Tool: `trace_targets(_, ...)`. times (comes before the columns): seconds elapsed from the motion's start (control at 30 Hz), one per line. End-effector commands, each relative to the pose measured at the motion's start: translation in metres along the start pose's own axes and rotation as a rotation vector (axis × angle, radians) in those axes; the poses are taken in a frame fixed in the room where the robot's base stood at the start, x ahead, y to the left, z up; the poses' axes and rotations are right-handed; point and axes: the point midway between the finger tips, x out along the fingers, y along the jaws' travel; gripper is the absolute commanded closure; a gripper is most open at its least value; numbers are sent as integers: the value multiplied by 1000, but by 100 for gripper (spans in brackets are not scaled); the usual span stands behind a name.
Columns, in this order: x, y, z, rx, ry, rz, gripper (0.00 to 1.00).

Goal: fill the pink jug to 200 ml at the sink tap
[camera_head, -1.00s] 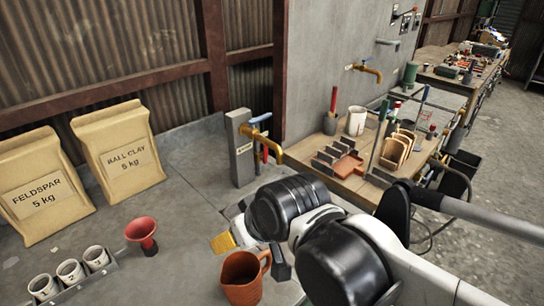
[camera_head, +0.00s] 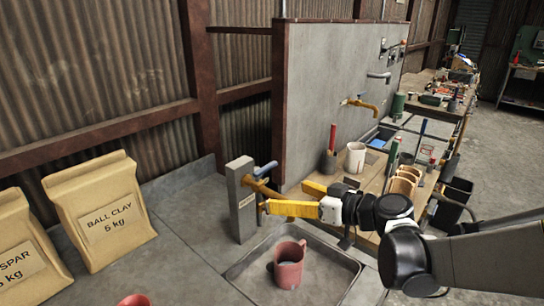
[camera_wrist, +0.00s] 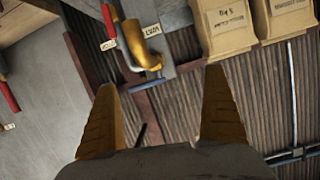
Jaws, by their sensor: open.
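The brass sink tap (camera_head: 259,186) with a blue lever (camera_head: 266,169) is on a grey post (camera_head: 241,200) behind the basin. My gripper (camera_head: 287,197) is open with yellow fingers, above and behind the jug and close to the tap; one finger hides part of the spout. In the wrist view the tap (camera_wrist: 133,43) and blue lever (camera_wrist: 152,29) lie beyond the empty, parted fingers.
A red-handled lever (camera_wrist: 108,20) is beside the tap. Paper clay bags (camera_head: 100,215) stand on the counter at left. A grey partition (camera_head: 335,90) stands behind the tap. A bench with a white cup (camera_head: 355,157) and tools is right of it.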

Motion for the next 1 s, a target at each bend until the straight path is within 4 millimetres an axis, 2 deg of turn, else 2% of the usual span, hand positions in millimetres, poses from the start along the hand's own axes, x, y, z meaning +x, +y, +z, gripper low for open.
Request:
trace_targets(0.23, 9, 32, -17, -105, 201, -14, 0)
trace_targets(0.47, 17, 41, -23, -143, 268, -11, 0)
trace_targets(0.57, 31, 39, -26, -143, 267, -13, 0)
trace_targets(0.8, 79, 38, -38, -142, 266, -13, 0)
trace_targets(1.0, 105, 38, -46, -141, 266, -11, 0)
